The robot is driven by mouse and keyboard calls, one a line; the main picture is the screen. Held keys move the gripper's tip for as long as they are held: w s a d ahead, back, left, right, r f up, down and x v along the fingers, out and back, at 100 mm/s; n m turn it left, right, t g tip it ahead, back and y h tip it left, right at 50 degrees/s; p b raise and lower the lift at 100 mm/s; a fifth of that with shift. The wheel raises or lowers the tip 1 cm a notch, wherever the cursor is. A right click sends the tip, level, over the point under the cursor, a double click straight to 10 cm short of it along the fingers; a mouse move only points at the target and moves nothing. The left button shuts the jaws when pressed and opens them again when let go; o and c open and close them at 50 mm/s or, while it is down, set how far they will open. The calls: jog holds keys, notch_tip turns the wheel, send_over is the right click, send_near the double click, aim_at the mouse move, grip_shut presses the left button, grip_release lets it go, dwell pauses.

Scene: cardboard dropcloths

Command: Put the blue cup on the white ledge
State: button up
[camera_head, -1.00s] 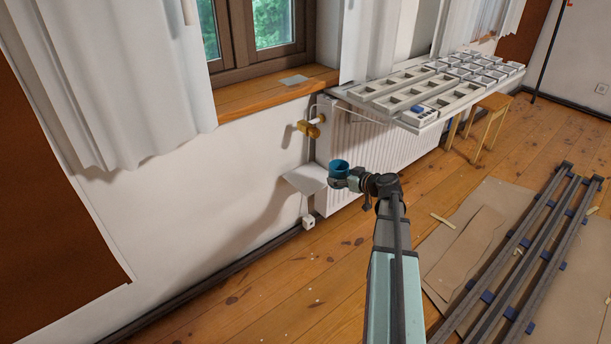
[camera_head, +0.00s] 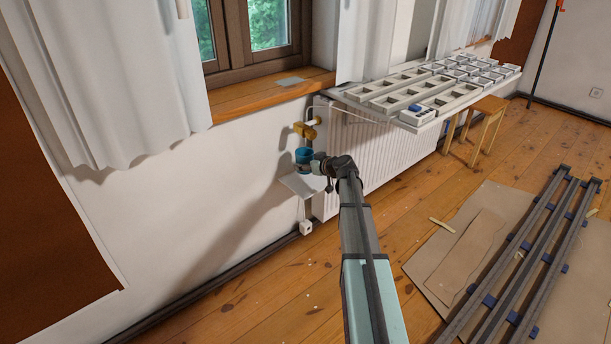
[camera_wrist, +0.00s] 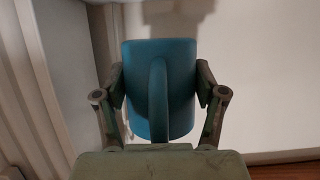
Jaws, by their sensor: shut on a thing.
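The blue cup (camera_head: 304,155) is held in my gripper (camera_head: 314,164) in the head view, above the white ledge (camera_head: 299,186) on the wall beside the radiator. In the wrist view the blue cup (camera_wrist: 178,85) stands upright between the two fingers of my gripper (camera_wrist: 160,90), its handle facing the camera. The fingers press on its sides. The ledge's front part shows below the cup; whether the cup's base touches the ledge cannot be told.
The white radiator (camera_head: 375,150) is just right of the ledge, with a brass valve (camera_head: 307,129) above the cup. A wooden windowsill (camera_head: 270,97) is higher up. A rack of white trays (camera_head: 430,90) is at upper right. A small white box (camera_head: 306,227) hangs below the ledge.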

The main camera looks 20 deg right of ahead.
aim_at(305, 173)
jog(key=shift+w+f+b, duration=0.2)
jog(key=shift+f+b, duration=0.9)
jog(key=shift+f, duration=1.25)
jog(key=shift+f, duration=0.2)
jog(key=o, duration=1.2)
jog(key=shift+c, duration=0.2)
jog(key=shift+r, duration=0.15)
